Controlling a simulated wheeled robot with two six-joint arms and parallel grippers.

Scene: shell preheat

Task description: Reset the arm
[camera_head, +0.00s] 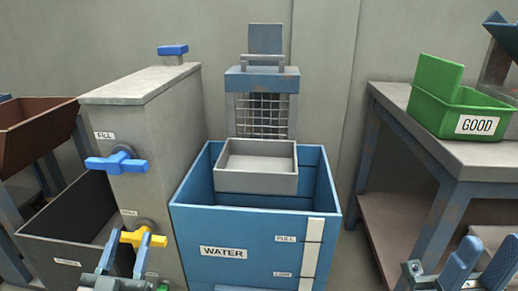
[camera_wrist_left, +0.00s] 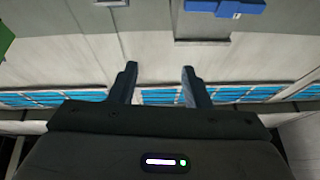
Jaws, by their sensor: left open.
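My left gripper (camera_head: 128,243) is at the lower left of the head view, its two blue-grey fingers apart. It overlaps the area just below the yellow valve handle (camera_head: 150,240); I cannot tell whether it touches it. In the left wrist view the fingers (camera_wrist_left: 158,75) are spread with nothing held between them. My right gripper (camera_head: 489,250) is at the lower right corner, partly cut off, its fingers apart and nothing seen between them.
A grey cabinet (camera_head: 160,130) carries a blue valve handle (camera_head: 117,162). The blue WATER tank (camera_head: 255,250) holds a grey tray (camera_head: 258,180) near its top. A green GOOD bin (camera_head: 435,105) stands on the right table (camera_head: 480,160). A brown bin (camera_head: 35,135) is at the left.

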